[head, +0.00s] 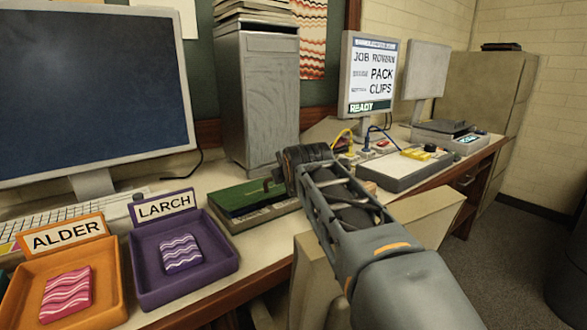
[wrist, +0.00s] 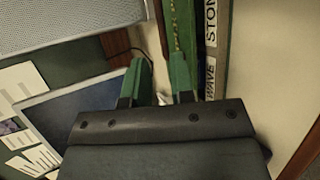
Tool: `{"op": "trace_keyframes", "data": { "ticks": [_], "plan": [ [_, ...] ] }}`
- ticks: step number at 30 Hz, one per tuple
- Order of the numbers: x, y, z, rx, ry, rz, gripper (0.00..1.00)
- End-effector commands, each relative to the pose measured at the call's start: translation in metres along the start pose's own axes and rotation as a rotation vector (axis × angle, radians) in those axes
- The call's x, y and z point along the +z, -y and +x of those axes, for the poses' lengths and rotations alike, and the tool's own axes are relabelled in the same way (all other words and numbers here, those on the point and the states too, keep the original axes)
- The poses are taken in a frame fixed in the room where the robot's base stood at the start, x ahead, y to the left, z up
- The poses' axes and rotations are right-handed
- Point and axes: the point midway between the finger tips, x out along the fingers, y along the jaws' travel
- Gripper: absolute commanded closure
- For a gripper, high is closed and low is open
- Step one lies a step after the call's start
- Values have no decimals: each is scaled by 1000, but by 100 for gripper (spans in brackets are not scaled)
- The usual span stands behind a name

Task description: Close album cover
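The album (head: 240,218) lies on the desk, right of the purple tray. Its green cover (head: 238,198) shows above a pale, light-edged lower part; I cannot tell how far it is open. My gripper (head: 271,184) is over the album's far right side, and the arm hides part of that end. In the wrist view two green-tipped fingers (wrist: 160,72) stand apart with a narrow gap and nothing clearly held between them. The green cover's gold-marked edge (wrist: 176,28) lies beside and beyond the right finger. A strip lettered "STON" and "WAVE" (wrist: 213,50) runs alongside; contact is unclear.
The purple LARCH tray (head: 190,278) and orange ALDER tray (head: 110,315) hold patterned squares, left of the album. A grey cabinet (head: 258,100) stands behind it. A monitor (head: 90,90) and keyboard (head: 75,208) are left. A control box (head: 400,172) is right.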

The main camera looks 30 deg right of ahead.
Motion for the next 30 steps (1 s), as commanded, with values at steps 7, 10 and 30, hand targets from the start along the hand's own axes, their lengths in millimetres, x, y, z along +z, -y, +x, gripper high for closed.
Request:
{"op": "trace_keyframes", "data": {
  "ticks": [7,10,30],
  "plan": [
    [0,-1,-36,2,0,0,77],
    [0,0,-42,-1,-1,0,77],
    [10,-26,-49,-38,3,3,100]
  ]
}}
